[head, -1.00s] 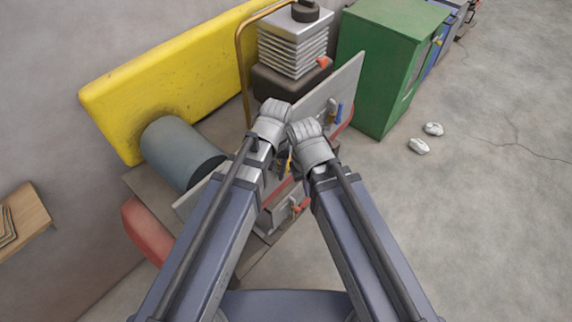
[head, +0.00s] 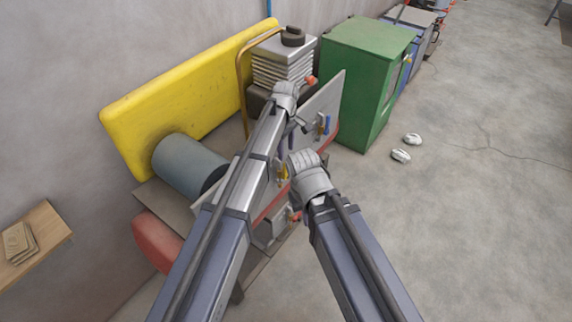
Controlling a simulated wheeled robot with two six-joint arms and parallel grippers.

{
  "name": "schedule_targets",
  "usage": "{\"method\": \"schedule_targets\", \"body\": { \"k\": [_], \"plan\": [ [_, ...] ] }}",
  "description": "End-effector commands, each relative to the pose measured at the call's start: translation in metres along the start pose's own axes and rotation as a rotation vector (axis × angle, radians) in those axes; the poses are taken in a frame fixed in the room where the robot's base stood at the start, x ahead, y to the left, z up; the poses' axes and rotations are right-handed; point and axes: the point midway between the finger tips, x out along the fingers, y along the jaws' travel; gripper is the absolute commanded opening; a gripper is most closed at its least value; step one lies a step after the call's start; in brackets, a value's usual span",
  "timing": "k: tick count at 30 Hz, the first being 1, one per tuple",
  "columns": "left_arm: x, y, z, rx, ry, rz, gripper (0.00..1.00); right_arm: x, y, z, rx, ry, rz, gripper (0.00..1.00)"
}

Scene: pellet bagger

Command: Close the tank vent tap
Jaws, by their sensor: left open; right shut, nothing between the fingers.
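A grey panel (head: 328,98) on the machine carries small coloured tap handles. A blue and yellow pair (head: 323,125) is on its upper right part, a yellow handle (head: 282,174) sits lower down, and a red-orange handle (head: 294,214) is near the bottom. Another red-orange knob (head: 311,80) shows beside the stacked plates. I cannot tell which is the tank vent tap. My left gripper (head: 302,124) is open and empty, in front of the panel, just left of the blue and yellow handles. My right gripper (head: 296,190) is shut and empty near the yellow handle; its fingers are mostly hidden.
A yellow slab (head: 180,95) and a grey cylinder (head: 186,165) are at left. A green cabinet (head: 365,75) stands right of the panel. Two white objects (head: 401,155) lie on the floor. A wooden shelf (head: 40,235) is at far left.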

Motion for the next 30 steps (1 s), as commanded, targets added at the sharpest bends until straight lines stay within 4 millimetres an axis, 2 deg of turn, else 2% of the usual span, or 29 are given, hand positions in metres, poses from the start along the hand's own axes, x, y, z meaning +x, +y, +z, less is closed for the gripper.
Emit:
{"method": "schedule_targets", "body": {
  "k": [18, 30],
  "plan": [
    [0.070, 0.000, 0.000, 0.002, 0.000, 0.000, 0.57, 0.070, -0.007, -0.004, 0.000, 0.000, 0.000, 0.00],
    [0.073, 0.000, 0.000, 0.002, 0.000, 0.000, 0.57, 0.073, -0.007, -0.004, 0.000, 0.000, 0.000, 0.00]
  ]
}}
